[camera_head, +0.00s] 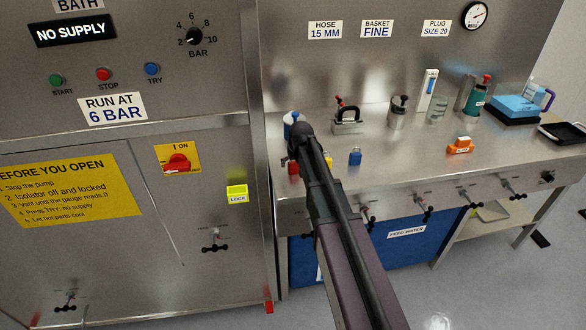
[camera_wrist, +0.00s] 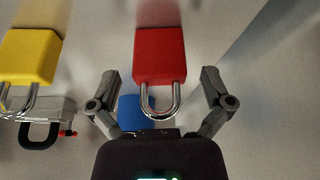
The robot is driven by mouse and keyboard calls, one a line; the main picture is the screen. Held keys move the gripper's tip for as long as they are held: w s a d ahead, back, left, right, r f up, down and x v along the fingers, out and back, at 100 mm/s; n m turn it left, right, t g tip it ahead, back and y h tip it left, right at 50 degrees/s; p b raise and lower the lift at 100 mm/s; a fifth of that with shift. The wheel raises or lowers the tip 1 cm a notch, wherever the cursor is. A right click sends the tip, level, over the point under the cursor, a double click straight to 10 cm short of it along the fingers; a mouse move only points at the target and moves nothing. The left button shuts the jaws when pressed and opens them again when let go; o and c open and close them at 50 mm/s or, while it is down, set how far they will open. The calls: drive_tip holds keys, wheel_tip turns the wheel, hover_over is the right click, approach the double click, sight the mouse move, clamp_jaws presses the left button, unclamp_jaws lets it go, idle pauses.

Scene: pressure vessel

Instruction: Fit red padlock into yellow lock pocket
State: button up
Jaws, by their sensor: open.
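The red padlock (camera_wrist: 158,55) is in the wrist view, body at the top and silver shackle towards my gripper (camera_wrist: 160,80). My gripper is open, with one finger on each side of the padlock and a visible gap on both sides. In the head view, the red padlock (camera_head: 293,168) shows partly below my gripper (camera_head: 292,155) at the left end of the steel bench. The yellow lock pocket (camera_head: 237,193), labelled LOCK, is on the cabinet front to the left and looks empty, though its inside is barely visible.
The red isolator switch (camera_head: 179,162) is left of the pocket. Several valve handles project from the bench front.

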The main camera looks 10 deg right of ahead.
drive_tip(key=c, duration=1.3)
drive_tip(key=shift+o, duration=0.2)
drive_tip(key=shift+r, duration=0.2)
wheel_tip(320, 180, up, 4)
drive_tip(key=p, duration=0.4)
drive_tip(key=shift+f, duration=0.15)
drive_tip(key=s+p, duration=0.1)
drive_tip(key=s, duration=1.5)
drive_tip(key=shift+a+r, duration=0.25)
drive_tip(key=shift+r, duration=0.2)
